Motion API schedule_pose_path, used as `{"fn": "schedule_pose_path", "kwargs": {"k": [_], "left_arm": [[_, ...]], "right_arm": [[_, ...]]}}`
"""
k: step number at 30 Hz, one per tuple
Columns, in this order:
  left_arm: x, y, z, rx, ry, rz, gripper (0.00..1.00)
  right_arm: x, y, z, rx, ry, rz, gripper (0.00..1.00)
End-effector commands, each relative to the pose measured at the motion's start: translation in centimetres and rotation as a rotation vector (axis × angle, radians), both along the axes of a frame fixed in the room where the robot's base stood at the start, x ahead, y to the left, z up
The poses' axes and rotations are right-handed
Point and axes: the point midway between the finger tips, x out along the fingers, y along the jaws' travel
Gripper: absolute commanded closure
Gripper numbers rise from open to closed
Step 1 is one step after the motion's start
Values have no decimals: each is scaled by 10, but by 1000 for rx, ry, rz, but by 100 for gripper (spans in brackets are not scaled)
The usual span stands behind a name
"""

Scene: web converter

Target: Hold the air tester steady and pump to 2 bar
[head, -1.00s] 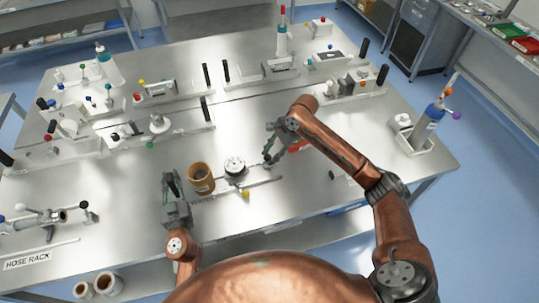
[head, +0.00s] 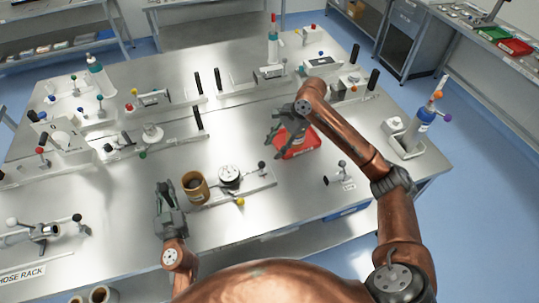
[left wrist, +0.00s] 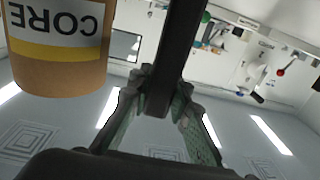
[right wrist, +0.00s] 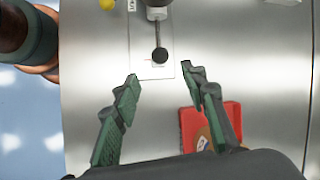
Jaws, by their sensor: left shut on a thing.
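The air tester has a round dial gauge (head: 229,174) on a flat pale base near the front of the table. A black-knobbed handle (head: 262,165) stands at the base's right end; the knob also shows in the right wrist view (right wrist: 160,55). My left gripper (head: 167,190) is at the tester's left end. In the left wrist view its fingers (left wrist: 158,105) are shut around a dark upright bar (left wrist: 178,50), a black grip. My right gripper (head: 277,147) is above and behind the knob. Its fingers (right wrist: 160,85) are open and empty, with the knob beyond them.
A brown core tube (head: 194,187) stands close beside my left gripper; its label shows in the left wrist view (left wrist: 58,45). A red tray (head: 302,148) lies beneath my right gripper. A small valve-like fitting (head: 338,175) is further right. Clear tabletop lies between them.

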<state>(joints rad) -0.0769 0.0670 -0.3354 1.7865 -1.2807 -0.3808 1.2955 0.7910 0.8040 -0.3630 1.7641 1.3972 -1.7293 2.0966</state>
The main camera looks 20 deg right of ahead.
Motion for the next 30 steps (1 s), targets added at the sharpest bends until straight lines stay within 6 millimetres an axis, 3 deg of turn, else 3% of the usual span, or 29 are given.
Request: {"fn": "schedule_pose_path", "kwargs": {"k": [1,8,30], "left_arm": [[-1,3,-12,-1,20,7,100],[-1,3,-12,-1,20,7,100],[-1,3,-12,-1,20,6,100]], "right_arm": [[0,-4,6,-1,-1,-1,60],[-3,-10,20,0,1,-1,60],[-2,-10,21,0,0,-1,60]]}}
